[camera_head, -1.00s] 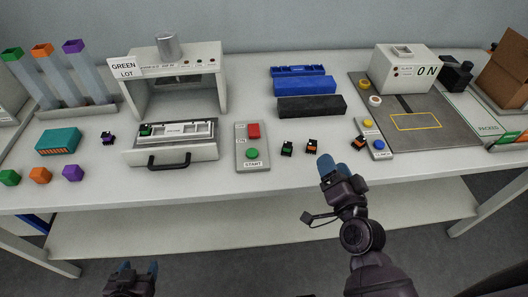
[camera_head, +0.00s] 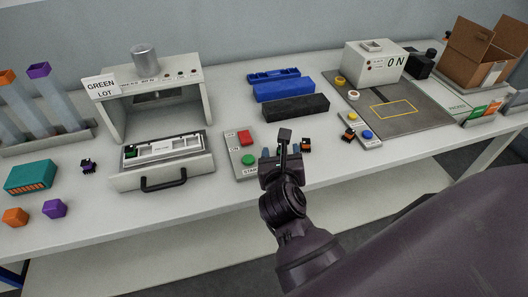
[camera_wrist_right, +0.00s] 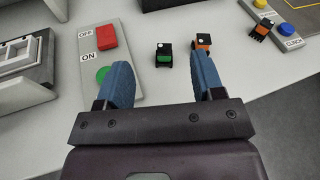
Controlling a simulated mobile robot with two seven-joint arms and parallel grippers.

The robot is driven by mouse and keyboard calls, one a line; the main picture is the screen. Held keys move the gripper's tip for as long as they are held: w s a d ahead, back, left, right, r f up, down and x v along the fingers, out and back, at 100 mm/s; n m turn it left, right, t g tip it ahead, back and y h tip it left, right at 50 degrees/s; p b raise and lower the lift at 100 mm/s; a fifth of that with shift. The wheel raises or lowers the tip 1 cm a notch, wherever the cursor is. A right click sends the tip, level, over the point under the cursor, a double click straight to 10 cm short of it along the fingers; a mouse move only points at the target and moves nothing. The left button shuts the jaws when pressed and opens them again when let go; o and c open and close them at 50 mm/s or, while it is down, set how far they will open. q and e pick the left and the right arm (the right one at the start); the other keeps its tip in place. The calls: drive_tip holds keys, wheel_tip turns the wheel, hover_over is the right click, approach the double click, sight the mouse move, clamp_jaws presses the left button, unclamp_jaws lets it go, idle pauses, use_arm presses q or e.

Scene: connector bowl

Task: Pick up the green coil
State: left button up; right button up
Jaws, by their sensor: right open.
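The green coil (camera_wrist_right: 164,56), a small black part with a green band, stands on the table in the right wrist view, just beyond and between my right fingertips. My right gripper (camera_wrist_right: 161,72) is open and empty, its blue fingers spread and pointing at the coil. In the head view my right gripper (camera_head: 281,153) covers the spot where the green coil stands. An orange-banded coil (camera_wrist_right: 201,45) stands just right of the green one, beyond the right finger; it also shows in the head view (camera_head: 306,145). My left gripper is out of view.
The switch plate (camera_head: 244,152) with red and green buttons lies just left of my right gripper. Another orange-banded coil (camera_wrist_right: 261,28) lies by the yellow and blue button plate (camera_wrist_right: 282,23). Black (camera_head: 296,107) and blue blocks lie behind. A drawer fixture (camera_head: 163,160) stands left.

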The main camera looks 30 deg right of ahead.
drive_tip(key=shift+s+a+f+m+g+y, duration=0.2)
drive_tip(key=shift+f+m+g, duration=0.15)
drive_tip(key=shift+f+m, duration=0.15)
drive_tip(key=shift+s+a+f+m+g+y, duration=0.15)
drive_tip(key=shift+f+m+g, duration=0.25)
drive_tip(key=shift+f, duration=0.2)
drive_tip(key=shift+d+f, duration=0.15)
drive_tip(key=shift+d, duration=0.05)
drive_tip(key=x, duration=1)
drive_tip(key=shift+d+b, duration=0.25)
drive_tip(key=shift+b, duration=0.1)
drive_tip(key=shift+w+d, duration=0.2)
drive_tip(key=c, duration=1)
